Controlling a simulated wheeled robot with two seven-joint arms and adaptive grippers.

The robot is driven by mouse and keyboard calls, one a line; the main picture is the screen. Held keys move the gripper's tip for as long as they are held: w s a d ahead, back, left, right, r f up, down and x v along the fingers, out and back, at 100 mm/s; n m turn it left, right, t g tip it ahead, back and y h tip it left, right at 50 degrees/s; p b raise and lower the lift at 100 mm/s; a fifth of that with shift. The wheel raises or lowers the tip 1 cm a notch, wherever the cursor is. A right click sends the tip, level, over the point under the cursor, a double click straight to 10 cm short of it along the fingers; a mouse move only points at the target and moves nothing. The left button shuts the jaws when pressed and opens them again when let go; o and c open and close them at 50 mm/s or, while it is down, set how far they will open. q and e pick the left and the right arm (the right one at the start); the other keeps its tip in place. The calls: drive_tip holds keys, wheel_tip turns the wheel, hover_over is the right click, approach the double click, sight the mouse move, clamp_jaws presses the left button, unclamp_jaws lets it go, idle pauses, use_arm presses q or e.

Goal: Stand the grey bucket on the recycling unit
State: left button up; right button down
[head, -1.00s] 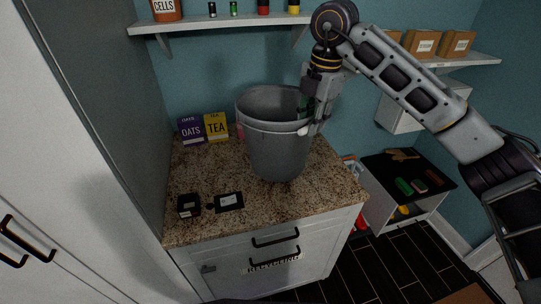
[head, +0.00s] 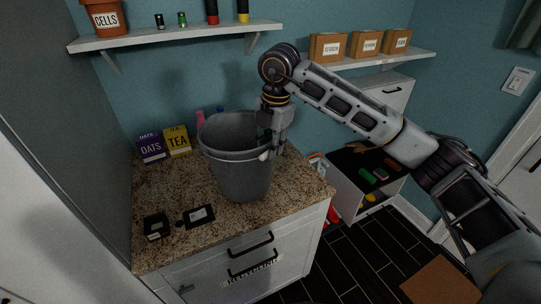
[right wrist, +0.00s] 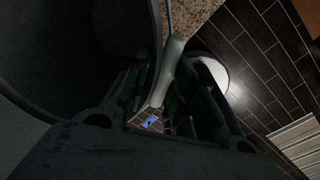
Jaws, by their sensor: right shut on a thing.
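The grey bucket (head: 240,170) is upright, with its base over the speckled stone top of the recycling unit (head: 170,205). I cannot tell for sure whether its base touches the top. The unit is a white cabinet with black handles and a lettered front. My right gripper (head: 268,147) is at the bucket's right side by the rim, shut on it. In the right wrist view, the bucket's dark wall (right wrist: 75,60) fills the left, and a grey handle-like piece (right wrist: 168,70) lies between the fingers (right wrist: 165,100). My left gripper is not in view.
Oats (head: 150,148) and tea (head: 177,141) boxes stand behind the bucket at left. A small black box (head: 156,226) and a dark tile with a pale label (head: 198,216) lie at front left. A wall shelf (head: 180,38) hangs above. An open white cabinet (head: 350,200) stands at right.

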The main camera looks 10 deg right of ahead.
drive_tip(key=shift+f, duration=1.8)
drive_tip(key=c, duration=1.2)
unclamp_jaws()
drive_tip(key=shift+r, duration=0.1)
drive_tip(key=shift+s+d+r+b, duration=0.15)
drive_tip(key=shift+s+r, duration=0.05)
drive_tip(key=shift+r, duration=1.75)
drive_tip(key=shift+s+d+r+b, duration=0.15)
drive_tip(key=shift+r, duration=1.8)
drive_tip(key=shift+s+d+r+b, duration=0.15)
drive_tip(key=shift+s+r, duration=0.05)
drive_tip(key=shift+r, duration=1.75)
